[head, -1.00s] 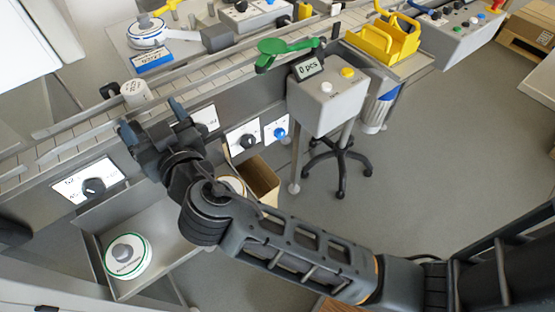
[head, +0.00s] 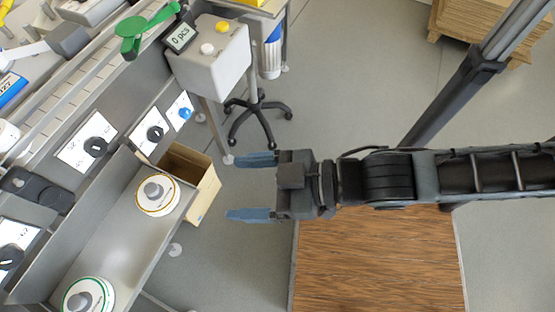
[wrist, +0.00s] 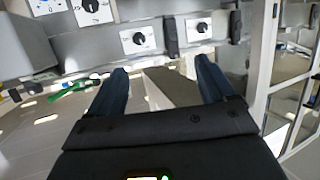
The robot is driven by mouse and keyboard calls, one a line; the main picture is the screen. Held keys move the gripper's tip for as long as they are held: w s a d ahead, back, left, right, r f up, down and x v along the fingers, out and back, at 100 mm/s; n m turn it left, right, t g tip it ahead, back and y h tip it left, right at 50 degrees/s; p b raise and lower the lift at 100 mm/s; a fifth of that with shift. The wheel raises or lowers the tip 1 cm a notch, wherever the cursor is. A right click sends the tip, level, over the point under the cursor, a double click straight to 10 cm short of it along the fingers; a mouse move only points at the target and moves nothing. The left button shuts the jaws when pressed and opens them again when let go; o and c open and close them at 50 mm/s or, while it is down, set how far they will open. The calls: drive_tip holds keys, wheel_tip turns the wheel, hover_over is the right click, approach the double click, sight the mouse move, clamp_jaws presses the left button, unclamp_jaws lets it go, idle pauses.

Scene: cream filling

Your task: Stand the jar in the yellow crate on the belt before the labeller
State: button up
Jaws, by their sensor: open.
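Only a thin yellow strip of the crate (head: 256,3) shows at the top edge of the head view, and its contents are out of frame. The belt (head: 92,88) runs diagonally along the left side. A white cylinder (head: 8,133), cut off by the left edge, appears to stand on the belt. The labeller is not clearly identifiable. My gripper (head: 250,187) is open and empty over the floor, fingers pointing left, to the right of the cardboard box. The wrist view shows the two fingers (wrist: 160,65) spread apart with nothing between them.
A grey control box (head: 215,62) with a display reading "0 pcs" stands near a green lever (head: 140,33). A metal tray (head: 125,225) holds round white items with grey knobs. A cardboard box (head: 190,180) is beside it. A wooden surface (head: 380,255) lies below my arm.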

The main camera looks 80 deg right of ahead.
drive_tip(key=s+d+r, duration=0.1)
drive_tip(key=s+r, duration=0.4)
drive_tip(key=s, duration=0.2)
drive_tip(key=shift+d+m+h, duration=0.3)
drive_tip(key=shift+d+h, duration=0.05)
drive_tip(key=shift+h, duration=0.05)
drive_tip(key=shift+w, duration=0.1)
drive_tip(key=shift+c, duration=0.5)
idle(1.0)
